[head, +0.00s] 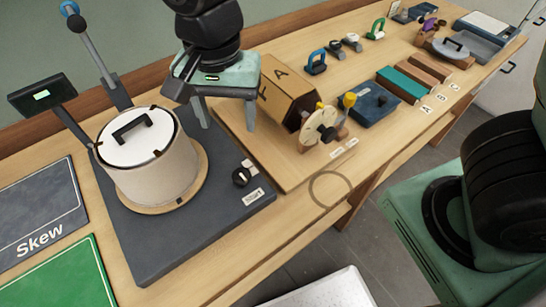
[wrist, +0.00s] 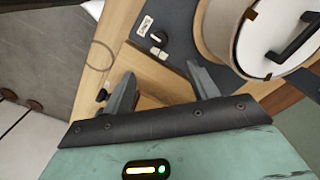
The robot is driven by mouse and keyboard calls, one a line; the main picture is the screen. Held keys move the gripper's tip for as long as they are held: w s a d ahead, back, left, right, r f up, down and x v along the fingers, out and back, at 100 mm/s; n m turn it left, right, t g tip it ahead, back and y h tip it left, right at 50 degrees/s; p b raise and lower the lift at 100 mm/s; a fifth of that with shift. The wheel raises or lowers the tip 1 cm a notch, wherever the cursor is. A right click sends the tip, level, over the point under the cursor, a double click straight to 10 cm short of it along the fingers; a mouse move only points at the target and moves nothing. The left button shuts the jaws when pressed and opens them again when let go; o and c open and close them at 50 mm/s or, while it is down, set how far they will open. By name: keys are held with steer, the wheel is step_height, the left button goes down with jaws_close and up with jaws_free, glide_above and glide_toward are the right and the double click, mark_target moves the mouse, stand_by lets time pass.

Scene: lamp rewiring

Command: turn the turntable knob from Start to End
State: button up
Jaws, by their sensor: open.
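The turntable knob (head: 241,177) is a small black dial on the front right of a dark grey base (head: 150,245). A white label reading "Start" (head: 253,196) lies beside it; no "End" label is readable. On the base, a round wooden turntable (head: 196,190) carries a cream drum (head: 150,180) with a white lid and black handle. My gripper (head: 226,118) is open and empty, pointing down, above and behind the knob in the head view. In the wrist view, the knob (wrist: 157,38) shows beyond the gap between my open fingertips (wrist: 162,72), not touched.
A small white piece (head: 249,166) sits just behind the knob. A wooden board (head: 285,175) with a lettered box (head: 279,90) and a cream wheel (head: 318,121) stands to the right. A grey post and a screen (head: 42,95) rise behind the drum.

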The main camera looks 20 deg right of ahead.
steer(key=p, duration=0.2)
glide_toward(241, 175)
step_height(241, 175, down, 9)
steer(key=shift+r, duration=0.2)
steer(key=c, duration=1)
